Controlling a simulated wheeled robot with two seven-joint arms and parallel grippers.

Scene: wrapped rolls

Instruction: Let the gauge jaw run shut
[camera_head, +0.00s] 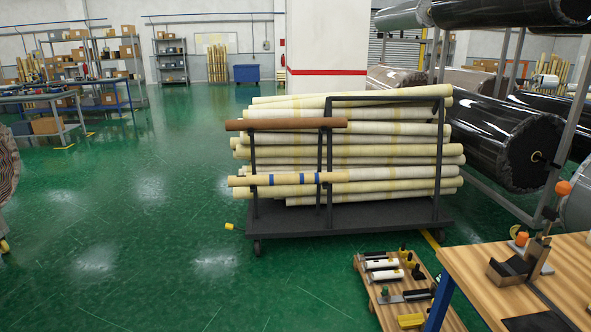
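A bench fixture (524,262) stands on the wooden workbench at the lower right. It has a dark angular block and an upright lever topped by an orange knob (564,188). I cannot tell whether this is the gauge or whether a jaw on it is open or shut. A low wooden board (450,318) beside the bench carries small devices with white rollers (387,275), black knobs, a green knob (385,291) and a yellow block (410,321). Any of these could also be the gauge. Neither of my grippers shows in the head view.
A dark cart (345,218) loaded with long pale rolls (350,155) stands mid-floor. Large black wrapped rolls (505,142) lie on a rack at the right. The wooden workbench (480,262) fills the lower right corner. The green floor (150,230) at left is mostly clear.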

